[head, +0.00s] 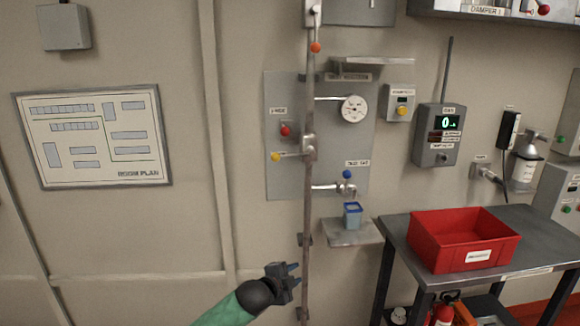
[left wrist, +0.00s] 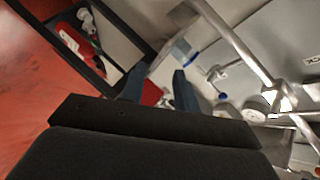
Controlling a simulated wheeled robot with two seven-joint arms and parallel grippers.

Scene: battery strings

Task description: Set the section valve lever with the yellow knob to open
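The section valve (head: 308,148) sits on a thin vertical pipe in front of a grey wall panel. Its lever with the yellow knob (head: 276,156) points left, nearly level, across the line of the pipe. My left gripper (head: 292,274) is well below the knob, near the pipe's left side, and apart from the lever. Its two dark blue fingers stand apart with nothing between them. The left wrist view also shows the open fingers (left wrist: 160,85), with the pipe (left wrist: 238,42) to their right. The yellow knob cannot be made out there. My right gripper is not in view.
An orange-red knob (head: 315,47) hangs above on the same pipe. A red knob (head: 286,131) sits just above the yellow one, and a blue knob (head: 347,174) to the right. A small shelf (head: 350,236) and a table with a red bin (head: 462,240) stand right.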

